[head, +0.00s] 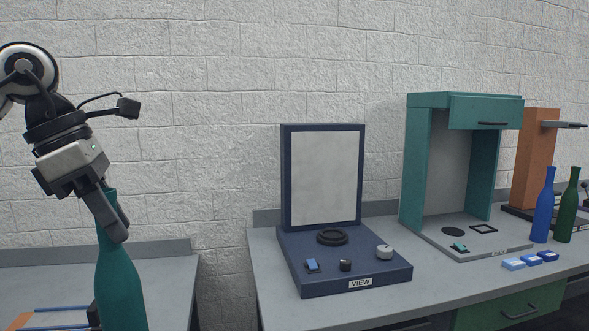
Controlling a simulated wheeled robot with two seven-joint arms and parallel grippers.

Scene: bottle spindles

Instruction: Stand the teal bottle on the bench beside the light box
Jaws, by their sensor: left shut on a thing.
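My left gripper (116,215) is shut on the neck of the teal bottle (121,286). The bottle hangs nearly upright at the lower left, and its base is cut off by the frame's bottom edge. The light box (323,178), a navy stand with a pale upright panel, a black ring on its base and a VIEW label, stands on the bench (266,246) in the middle. The gripper and bottle are well to the left of it. My right gripper is not in view.
A teal open-fronted cabinet (415,165) stands right of the light box. A blue bottle (543,208), a green bottle (568,210) and small blue blocks (530,261) are on the right. A separate grey bench (170,277) is at left, with a gap between the benches.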

